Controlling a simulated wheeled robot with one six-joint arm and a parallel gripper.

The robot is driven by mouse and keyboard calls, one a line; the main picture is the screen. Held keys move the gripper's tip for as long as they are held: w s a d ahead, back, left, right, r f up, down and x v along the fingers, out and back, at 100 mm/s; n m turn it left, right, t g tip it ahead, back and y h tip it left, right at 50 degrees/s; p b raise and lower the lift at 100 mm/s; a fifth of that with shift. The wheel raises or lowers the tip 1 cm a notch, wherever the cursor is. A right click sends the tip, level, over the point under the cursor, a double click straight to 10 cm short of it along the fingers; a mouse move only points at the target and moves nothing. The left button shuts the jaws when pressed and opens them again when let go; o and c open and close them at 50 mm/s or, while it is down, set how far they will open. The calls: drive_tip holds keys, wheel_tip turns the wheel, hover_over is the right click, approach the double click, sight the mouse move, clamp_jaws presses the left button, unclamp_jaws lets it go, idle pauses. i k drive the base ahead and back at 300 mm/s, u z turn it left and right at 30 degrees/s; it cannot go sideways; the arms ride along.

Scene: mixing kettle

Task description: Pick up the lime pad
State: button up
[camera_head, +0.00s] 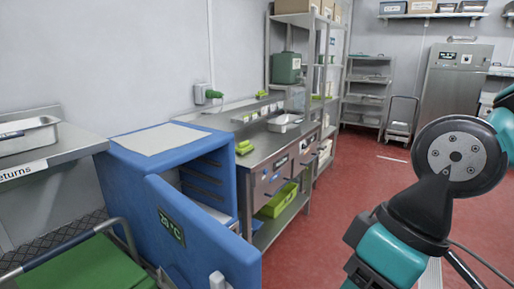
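Small lime pads (244,147) lie, apparently stacked, on the near left end of the steel counter (262,146), just beyond the blue cabinet. More small lime items (262,94) sit on the ledge at the back of the counter. They are too small to tell apart clearly. My teal and black arm fills the right side of the picture, well apart from the lime pads. My gripper's fingers do not show.
The blue insulated cabinet (168,140) stands left of the counter, its door (200,240) open toward me. A lime bin (278,203) sits on the shelf below the counter. A green-topped cart (85,268) is at the lower left. Red floor (335,215) is clear in the middle.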

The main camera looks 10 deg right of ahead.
sight(243, 147)
drive_tip(key=z, duration=0.55)
drive_tip(key=i, duration=2.45)
drive_tip(key=u, duration=1)
drive_tip(key=i, duration=0.75)
drive_tip(key=u, duration=0.4)
